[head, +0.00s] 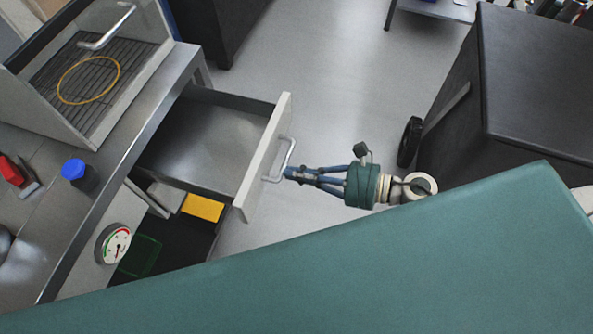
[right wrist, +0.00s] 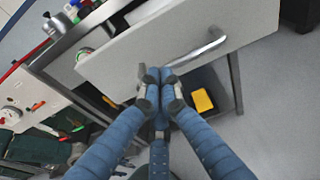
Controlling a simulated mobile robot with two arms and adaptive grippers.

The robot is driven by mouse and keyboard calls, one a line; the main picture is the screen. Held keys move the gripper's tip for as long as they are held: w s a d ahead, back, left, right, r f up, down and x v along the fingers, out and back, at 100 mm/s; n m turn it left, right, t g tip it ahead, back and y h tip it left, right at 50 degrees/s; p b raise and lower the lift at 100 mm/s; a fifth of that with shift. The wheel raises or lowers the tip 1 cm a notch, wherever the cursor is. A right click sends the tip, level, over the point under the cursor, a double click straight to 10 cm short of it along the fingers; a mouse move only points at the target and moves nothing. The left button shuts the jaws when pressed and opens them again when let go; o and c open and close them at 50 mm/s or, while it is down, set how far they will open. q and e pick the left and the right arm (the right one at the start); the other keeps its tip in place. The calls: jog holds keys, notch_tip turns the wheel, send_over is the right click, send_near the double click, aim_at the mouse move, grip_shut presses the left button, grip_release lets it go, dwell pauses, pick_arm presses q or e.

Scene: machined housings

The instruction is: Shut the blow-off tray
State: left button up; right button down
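The blow-off tray (head: 215,142) is a metal drawer standing open under the steel bench, its pale front (head: 264,157) facing right. A bar handle (head: 289,155) is on that front; it also shows in the right wrist view (right wrist: 203,50). My right gripper (head: 288,172) is at the handle's lower end in the head view. In the right wrist view its blue fingers (right wrist: 160,80) come together at the tips and hide the handle's near end. I cannot make out the bar between them; contact is unclear. My left gripper is not in view.
A dial gauge (head: 113,243) and yellow box (head: 202,207) are below. A dark cabinet (head: 535,75) stands right. The drawer's interior looks empty.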

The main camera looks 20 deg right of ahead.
aim_at(196, 152)
jog(key=r+x, duration=0.2)
jog(key=x, duration=0.6)
jog(key=r+x, duration=0.1)
jog(key=x, duration=0.8)
jog(key=w+r+x, duration=0.1)
jog(key=r+x, duration=0.1)
jog(key=x, duration=0.7)
jog(key=shift+w+a+r, duration=0.15)
jog(key=shift+a+r, duration=0.15)
jog(key=shift+a, duration=0.25)
jog(key=shift+w+a, duration=0.1)
jog(key=shift+r, duration=0.15)
